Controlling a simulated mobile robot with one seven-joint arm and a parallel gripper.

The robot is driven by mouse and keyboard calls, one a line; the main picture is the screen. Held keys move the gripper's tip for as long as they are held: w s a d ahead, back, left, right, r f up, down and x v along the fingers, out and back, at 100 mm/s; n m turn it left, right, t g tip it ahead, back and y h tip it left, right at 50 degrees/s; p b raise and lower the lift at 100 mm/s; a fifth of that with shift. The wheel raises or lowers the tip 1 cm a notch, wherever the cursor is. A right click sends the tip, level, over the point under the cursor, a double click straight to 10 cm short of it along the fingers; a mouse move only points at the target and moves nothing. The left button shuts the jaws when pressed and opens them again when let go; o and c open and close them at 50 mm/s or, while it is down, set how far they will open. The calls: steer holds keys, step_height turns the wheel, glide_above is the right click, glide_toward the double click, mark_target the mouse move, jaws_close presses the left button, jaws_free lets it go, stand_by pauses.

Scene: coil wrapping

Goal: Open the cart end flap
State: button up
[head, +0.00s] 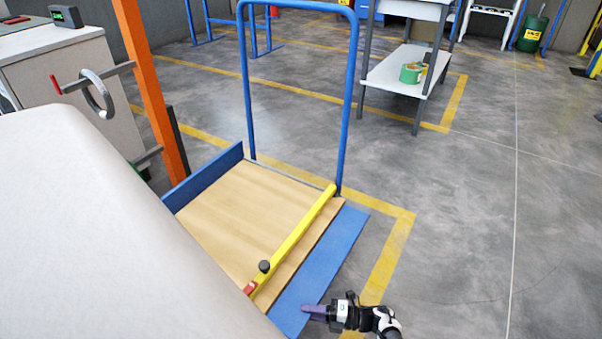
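The cart has a tan wooden deck (245,215) and a tall blue handle frame (245,90). A blue flap (325,262) on its right side lies folded outward, about level with the deck. A blue panel (205,178) on the left side stands up. A yellow bar (297,235) with a black knob (264,266) and a red end piece (250,288) runs along the deck's right edge. My gripper (306,309) is at the blue flap's near outer edge, its purple-grey fingers over or touching it. Whether the fingers are apart cannot be seen.
A large pale rounded shape (90,230) in the left foreground hides the cart's near corner. An orange post (150,90) and a grey-white cabinet (70,90) stand left. A shelf table (400,70) with a green roll (411,73) stands behind. Floor right is clear.

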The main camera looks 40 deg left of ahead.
steer(key=shift+x, duration=1.45)
steer(key=shift+c, duration=0.3)
jaws_close()
